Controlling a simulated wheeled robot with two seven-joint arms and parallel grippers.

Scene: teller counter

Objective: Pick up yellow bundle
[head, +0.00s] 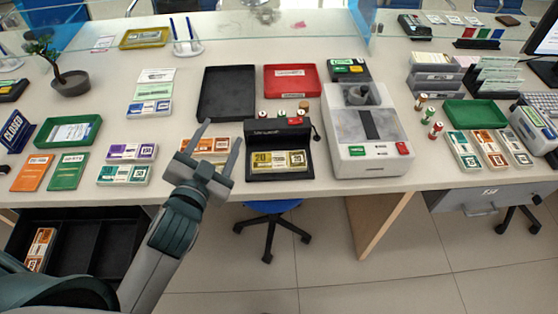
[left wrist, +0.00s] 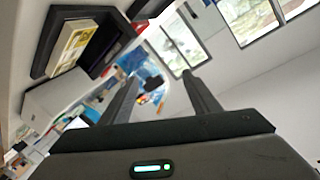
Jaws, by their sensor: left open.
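The yellow bundle (head: 279,161), marked 20, lies in the front opening of a black counting machine (head: 306,168) near the counter's front edge. In the left wrist view the yellow bundle (left wrist: 72,48) sits in the black machine (left wrist: 48,42) at upper left, outside the jaws. My left gripper (head: 222,132) is open and empty, just left of the machine and apart from the bundle. In the left wrist view its two fingers (left wrist: 163,92) have nothing between them. My right gripper is not in view.
An orange bundle (head: 212,144) lies behind my left gripper's fingers. Purple and green bundles (head: 123,174) lie to the left. A large grey machine (head: 365,133) stands to the right. Black and red trays (head: 228,92) (head: 291,78) lie behind. An open drawer (head: 75,245) is below.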

